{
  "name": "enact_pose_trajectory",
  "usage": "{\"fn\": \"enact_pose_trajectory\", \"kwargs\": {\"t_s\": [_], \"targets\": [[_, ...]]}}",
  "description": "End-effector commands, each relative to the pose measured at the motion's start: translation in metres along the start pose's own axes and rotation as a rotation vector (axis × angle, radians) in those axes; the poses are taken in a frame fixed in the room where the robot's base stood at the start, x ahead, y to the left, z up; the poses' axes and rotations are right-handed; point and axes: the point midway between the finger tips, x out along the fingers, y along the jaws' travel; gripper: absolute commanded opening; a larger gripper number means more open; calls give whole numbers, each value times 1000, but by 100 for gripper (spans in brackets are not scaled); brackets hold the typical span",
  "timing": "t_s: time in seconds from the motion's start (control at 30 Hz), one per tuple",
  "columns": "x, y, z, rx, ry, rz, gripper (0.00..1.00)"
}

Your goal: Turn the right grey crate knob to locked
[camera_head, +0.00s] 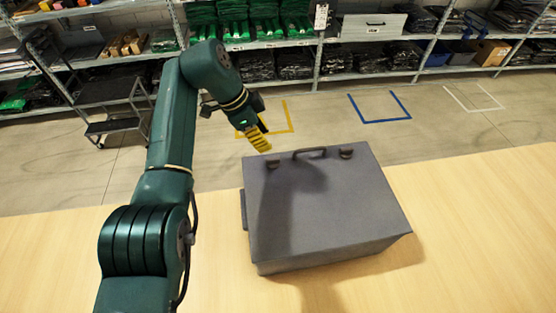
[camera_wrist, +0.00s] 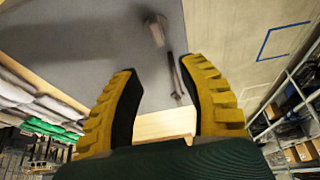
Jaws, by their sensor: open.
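The grey crate (camera_head: 325,205) sits on the wooden table, lid closed. Along its far edge are a handle (camera_head: 310,152), a left knob (camera_head: 273,163) and the right knob (camera_head: 346,152). My gripper (camera_head: 262,146) has yellow ribbed fingers and is above the far left corner, near the left knob and left of the right knob. In the wrist view my gripper (camera_wrist: 160,70) is open with nothing held between its fingers. There the right knob (camera_wrist: 155,28) shows beyond the handle (camera_wrist: 175,78). The right knob's locked or unlocked setting is too small to read.
The table (camera_head: 480,220) is clear right of the crate. Behind it, the floor has yellow, blue (camera_head: 380,107) and white marked squares. Shelves (camera_head: 330,70) with folded clothes line the back.

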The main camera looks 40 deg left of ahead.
Motion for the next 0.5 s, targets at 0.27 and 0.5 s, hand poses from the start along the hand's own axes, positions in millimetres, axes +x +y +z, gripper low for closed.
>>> {"fn": "enact_pose_trajectory", "kwargs": {"t_s": [0.27,0.5], "targets": [[70,1,0,1,-1,3,41],[99,0,0,1,0,-2,41]]}}
